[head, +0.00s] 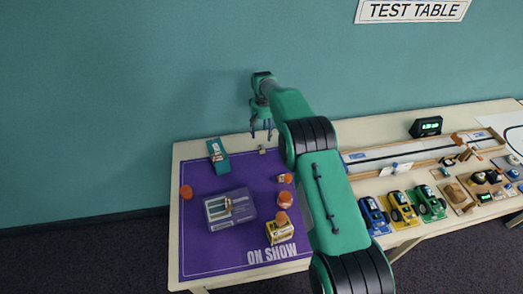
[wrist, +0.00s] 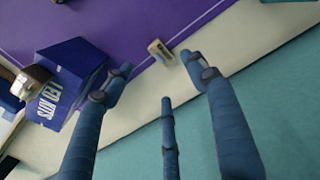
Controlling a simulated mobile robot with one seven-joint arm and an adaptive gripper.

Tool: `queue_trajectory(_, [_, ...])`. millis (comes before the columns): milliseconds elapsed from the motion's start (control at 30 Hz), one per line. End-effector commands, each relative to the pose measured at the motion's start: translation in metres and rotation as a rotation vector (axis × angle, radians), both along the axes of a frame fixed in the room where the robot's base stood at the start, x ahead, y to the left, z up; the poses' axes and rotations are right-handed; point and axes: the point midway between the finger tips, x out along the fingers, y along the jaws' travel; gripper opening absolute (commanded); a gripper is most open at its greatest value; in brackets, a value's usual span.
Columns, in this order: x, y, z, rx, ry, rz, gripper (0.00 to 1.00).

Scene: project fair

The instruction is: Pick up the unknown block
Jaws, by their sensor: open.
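A small pale block (head: 262,151) lies near the back edge of the purple mat. In the wrist view the block (wrist: 160,50) is cream with a dark mark on its face, which I cannot read; I take it as the unknown block. My gripper (head: 262,132) is above the back edge of the table, over the block's side of the mat. In the wrist view my gripper (wrist: 158,76) has its blue fingers spread, with nothing between them. The block shows beyond the fingertips, apart from them.
A blue box (head: 218,156) stands left of the block; the box (wrist: 72,85) is close to one finger in the wrist view. The purple mat (head: 200,257) also bears a grey case (head: 230,209), orange items (head: 284,199) and a yellow-white box (head: 280,232). Toy cars (head: 402,208) stand right.

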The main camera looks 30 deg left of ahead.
Motion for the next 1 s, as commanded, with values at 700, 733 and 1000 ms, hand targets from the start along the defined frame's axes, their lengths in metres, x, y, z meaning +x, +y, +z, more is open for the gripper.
queue_trajectory(700, [0.000,0.000,-0.044,0.001,-0.001,0.000,0.57])
queue_trajectory(733, [0.000,0.000,-0.045,0.001,-0.001,0.000,0.57])
queue_trajectory(1000, [0.001,-0.002,-0.064,0.000,0.000,0.000,0.57])
